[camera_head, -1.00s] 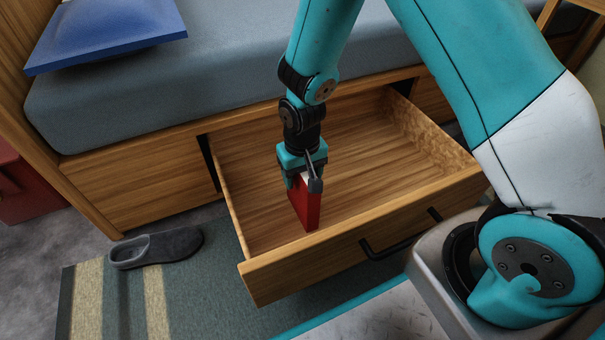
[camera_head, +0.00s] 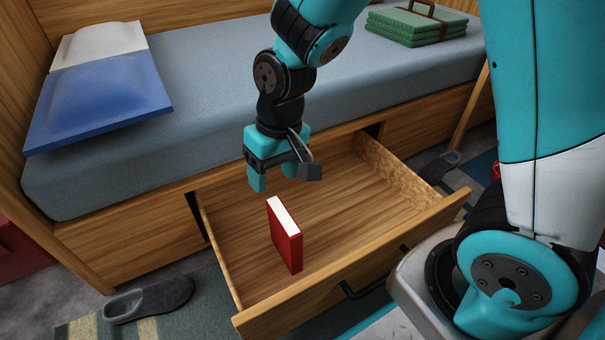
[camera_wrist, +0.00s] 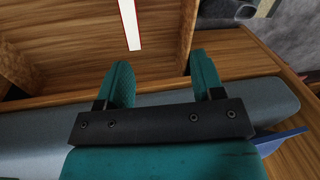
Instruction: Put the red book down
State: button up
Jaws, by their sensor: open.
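The red book (camera_head: 287,246) stands upright on its edge in the open wooden drawer (camera_head: 330,225), near the drawer's left side. Its white page edge faces up. In the wrist view the book (camera_wrist: 130,24) shows at the top as a white strip with red edges, beyond the fingertips. My gripper (camera_head: 283,184) is open and empty, above the drawer and apart from the book. In the wrist view its two teal fingers (camera_wrist: 159,68) are spread with nothing between them.
The bed (camera_head: 240,95) stands behind the drawer, with a blue and white pillow (camera_head: 105,100) and a folded green blanket (camera_head: 415,24). One grey slipper (camera_head: 150,299) lies left of the drawer, another (camera_head: 441,165) to its right. The drawer's right part is empty.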

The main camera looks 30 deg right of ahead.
jog(key=s+a+r+n+y, duration=0.1)
jog(key=s+r+n, duration=0.4)
jog(key=s+r, duration=0.8)
jog(key=shift+s+a+y, duration=0.3)
jog(key=shift+s+y, duration=0.4)
jog(key=shift+s, duration=0.05)
